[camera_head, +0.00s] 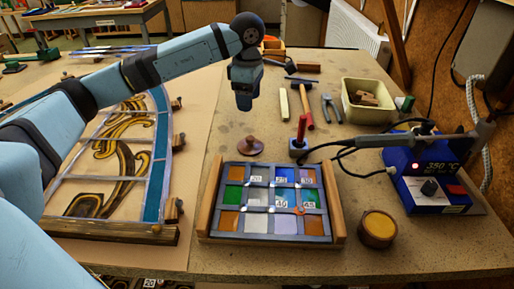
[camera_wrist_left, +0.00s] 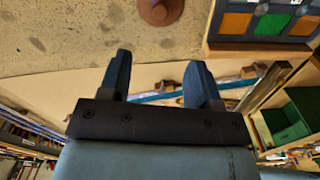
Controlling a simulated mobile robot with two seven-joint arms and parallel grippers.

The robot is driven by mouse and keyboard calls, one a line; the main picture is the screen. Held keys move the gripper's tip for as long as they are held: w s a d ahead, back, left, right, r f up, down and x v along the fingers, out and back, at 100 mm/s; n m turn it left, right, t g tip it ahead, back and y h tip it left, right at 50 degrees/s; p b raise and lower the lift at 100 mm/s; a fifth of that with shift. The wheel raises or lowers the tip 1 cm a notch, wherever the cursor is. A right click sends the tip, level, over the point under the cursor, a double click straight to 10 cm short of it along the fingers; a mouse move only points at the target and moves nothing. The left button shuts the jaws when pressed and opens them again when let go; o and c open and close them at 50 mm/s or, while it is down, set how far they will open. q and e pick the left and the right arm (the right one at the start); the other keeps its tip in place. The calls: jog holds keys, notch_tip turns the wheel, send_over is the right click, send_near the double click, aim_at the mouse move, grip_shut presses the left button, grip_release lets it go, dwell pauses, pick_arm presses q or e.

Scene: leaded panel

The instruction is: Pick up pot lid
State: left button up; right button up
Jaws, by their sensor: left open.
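The pot lid (camera_head: 250,146) is a small reddish-brown disc with a knob. It lies on the bench just behind the framed glass panel, and its edge shows at the top of the left wrist view (camera_wrist_left: 160,10). My left gripper (camera_head: 243,105) points down above the bench, behind the lid in the picture and apart from it. In the left wrist view its two fingers (camera_wrist_left: 160,75) are spread with nothing between them. A round brown pot (camera_head: 378,228) with a yellowish top stands lidless at the front right. My right gripper is not in view.
The leaded panel (camera_head: 270,238) lies in a wooden frame in front of the lid. A red-handled tool (camera_head: 301,130) stands in a blue holder to the lid's right. A soldering station (camera_head: 428,185), hammer (camera_head: 305,108), pliers (camera_head: 330,108) and cream bin (camera_head: 366,112) are farther right.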

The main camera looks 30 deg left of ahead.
aim_at(249, 137)
pick_arm(q)
notch_tip(249, 137, down, 14)
jog(key=shift+r, duration=0.1)
jog(key=c, duration=1)
